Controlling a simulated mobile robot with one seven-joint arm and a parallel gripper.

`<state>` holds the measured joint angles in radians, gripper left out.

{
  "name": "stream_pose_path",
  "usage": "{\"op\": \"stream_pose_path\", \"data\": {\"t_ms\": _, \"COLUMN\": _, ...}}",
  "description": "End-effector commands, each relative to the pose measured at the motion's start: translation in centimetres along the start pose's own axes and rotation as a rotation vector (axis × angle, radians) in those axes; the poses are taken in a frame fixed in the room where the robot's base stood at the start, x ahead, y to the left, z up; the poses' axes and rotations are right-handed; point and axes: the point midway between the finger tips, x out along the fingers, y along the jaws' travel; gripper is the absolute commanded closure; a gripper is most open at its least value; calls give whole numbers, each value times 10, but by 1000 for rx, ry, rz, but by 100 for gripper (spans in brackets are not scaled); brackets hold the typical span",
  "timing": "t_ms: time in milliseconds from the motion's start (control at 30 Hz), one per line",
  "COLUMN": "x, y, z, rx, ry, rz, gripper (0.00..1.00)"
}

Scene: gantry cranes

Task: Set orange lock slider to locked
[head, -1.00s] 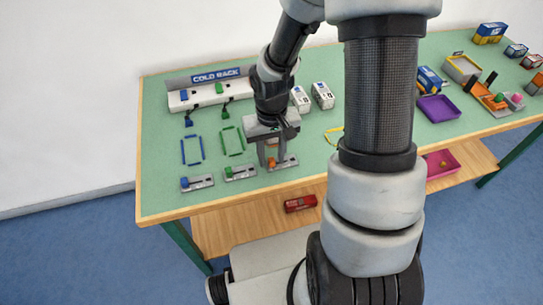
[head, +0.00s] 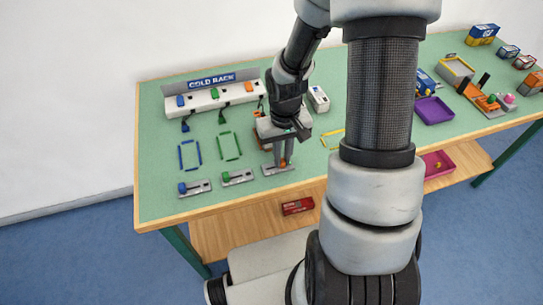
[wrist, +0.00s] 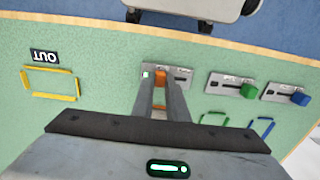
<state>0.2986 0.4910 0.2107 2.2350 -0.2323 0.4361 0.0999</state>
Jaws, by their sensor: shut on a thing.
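The orange lock slider (wrist: 160,76) sits on a grey slotted plate (wrist: 181,73) near the table's front edge. In the wrist view it is left of the plate's middle, with open slot to its right and a small pale-green mark to its left. My gripper (wrist: 160,98) is shut on the orange slider, its fingers coming down over the knob.
A green slider (head: 236,175) and a blue slider (head: 184,188) sit on similar plates to the left. Behind are green (head: 229,146) and blue (head: 190,155) outlines and a cold rack (head: 203,104). A white box (head: 318,98) stands behind my gripper. Purple tray (head: 434,110) is farther right.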

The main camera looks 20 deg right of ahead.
Motion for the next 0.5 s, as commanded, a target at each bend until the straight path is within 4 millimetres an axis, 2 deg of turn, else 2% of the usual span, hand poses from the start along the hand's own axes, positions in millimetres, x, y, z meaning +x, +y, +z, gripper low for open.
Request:
{"op": "stream_pose_path", "data": {"t_ms": 267, "x": 0, "y": 5, "z": -1, "rx": 0, "ry": 3, "rz": 4, "gripper": 100}}
{"op": "stream_pose_path", "data": {"t_ms": 300, "x": 0, "y": 6, "z": -1, "rx": 0, "ry": 3, "rz": 4, "gripper": 85}}
{"op": "stream_pose_path", "data": {"t_ms": 400, "x": 0, "y": 6, "z": -1, "rx": 1, "ry": 3, "rz": 4, "gripper": 68}}
{"op": "stream_pose_path", "data": {"t_ms": 500, "x": 0, "y": 5, "z": -1, "rx": 0, "ry": 2, "rz": 3, "gripper": 67}}
